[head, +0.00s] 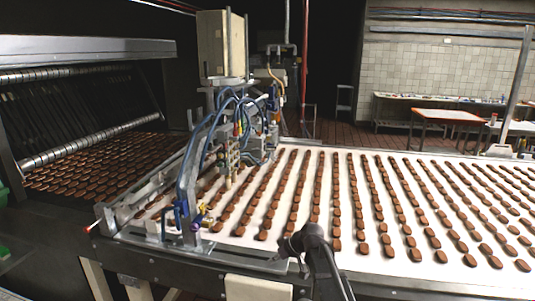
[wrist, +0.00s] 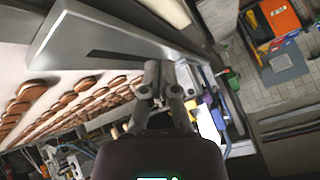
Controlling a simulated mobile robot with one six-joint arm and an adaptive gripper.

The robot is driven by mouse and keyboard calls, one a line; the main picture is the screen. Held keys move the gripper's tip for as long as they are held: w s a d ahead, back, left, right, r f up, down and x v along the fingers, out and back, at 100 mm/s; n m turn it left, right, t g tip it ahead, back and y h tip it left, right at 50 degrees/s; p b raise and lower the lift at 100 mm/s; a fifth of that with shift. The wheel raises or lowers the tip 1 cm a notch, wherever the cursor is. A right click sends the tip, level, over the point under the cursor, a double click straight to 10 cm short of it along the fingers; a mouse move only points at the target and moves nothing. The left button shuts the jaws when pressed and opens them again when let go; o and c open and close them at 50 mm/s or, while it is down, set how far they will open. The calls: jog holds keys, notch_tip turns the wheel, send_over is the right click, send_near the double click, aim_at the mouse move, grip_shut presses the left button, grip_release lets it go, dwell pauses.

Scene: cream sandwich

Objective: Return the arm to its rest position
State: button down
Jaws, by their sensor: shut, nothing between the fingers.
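My gripper (wrist: 160,68) shows in the wrist view with its two grey fingers close together and nothing between them. In the head view, part of my dark arm rises from the bottom edge in front of the conveyor's near edge. The fingertips cannot be made out clearly there. The white conveyor belt (head: 345,262) carries long rows of brown sandwich biscuits (head: 336,243). In the wrist view, biscuits (wrist: 62,107) lie to the left of my gripper, apart from it. A grey metal rail plate (wrist: 85,40) lies close beyond the fingers.
A depositing machine with blue hoses (head: 235,105) stands over the belt at the left. A dark machine with rollers (head: 85,140) is at the far left. Work tables (head: 447,115) stand at the back right. The wrist view shows tiled floor and an orange item (wrist: 279,17) at the right.

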jog(key=s+d+f+m+g+h, duration=0.1)
jog(key=s+d+f+m+h, duration=0.1)
jog(key=s+d+m+h, duration=0.2)
jog(key=s+d+f+m+g+h, duration=0.1)
jog(key=s+d+f+m+h, duration=0.2)
jog(key=s+d, duration=0.8)
jog(key=s+m+h, duration=0.1)
jog(key=s, duration=0.5)
jog(key=shift+d, duration=0.2)
